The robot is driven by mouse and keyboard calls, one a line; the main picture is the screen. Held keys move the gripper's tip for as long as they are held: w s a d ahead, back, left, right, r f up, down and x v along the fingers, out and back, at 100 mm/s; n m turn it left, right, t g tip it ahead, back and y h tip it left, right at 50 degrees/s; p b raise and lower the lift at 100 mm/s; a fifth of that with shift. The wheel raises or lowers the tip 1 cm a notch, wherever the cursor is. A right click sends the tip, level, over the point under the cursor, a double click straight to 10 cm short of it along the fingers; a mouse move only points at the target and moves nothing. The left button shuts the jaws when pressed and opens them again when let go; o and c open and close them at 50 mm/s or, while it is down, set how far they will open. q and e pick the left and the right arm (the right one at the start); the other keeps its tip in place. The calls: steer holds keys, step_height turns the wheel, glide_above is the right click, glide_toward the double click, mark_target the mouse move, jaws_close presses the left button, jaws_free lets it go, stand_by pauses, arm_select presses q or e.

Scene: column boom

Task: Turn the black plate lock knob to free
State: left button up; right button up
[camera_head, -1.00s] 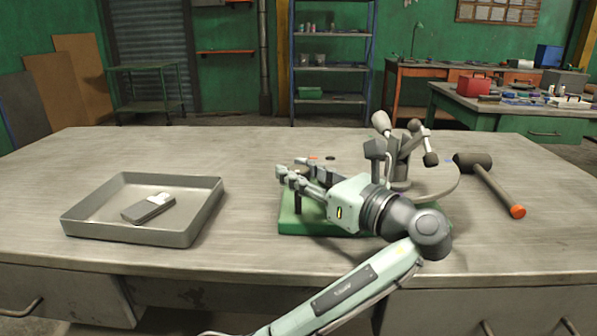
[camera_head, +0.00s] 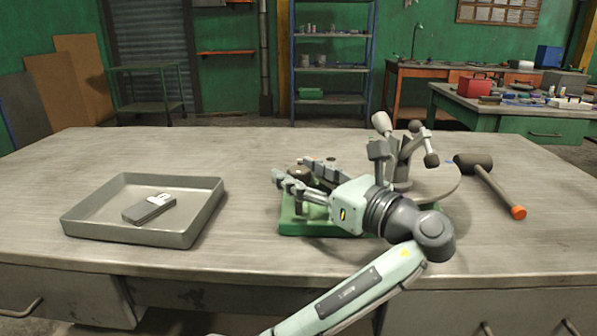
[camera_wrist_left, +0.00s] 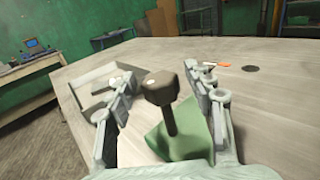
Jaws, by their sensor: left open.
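A dark knob on a thin upright stem (camera_wrist_left: 160,88) stands between the fingers of my left gripper (camera_wrist_left: 165,98) in the left wrist view. The gripper is open, with one finger on each side of the knob and no clear grip on it. In the head view the left gripper (camera_head: 303,181) is above a green base (camera_head: 300,228), and the dark knob (camera_head: 299,172) shows small between its fingers. The green base (camera_wrist_left: 183,142) also shows under the stem in the wrist view. My arm hides much of the base in the head view. The knob's lock position cannot be read.
A grey stand with ball-ended levers (camera_head: 402,170) rises just right of my gripper. A mallet (camera_head: 492,184) lies further right. A grey tray (camera_head: 85,215) holding a small grey device (camera_head: 150,207) is at left. The table between tray and base is clear.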

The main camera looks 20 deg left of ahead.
arm_select(q)
steer(key=v, duration=1.1)
steer(key=shift+d, duration=0.25)
steer(key=shift+s, duration=0.1)
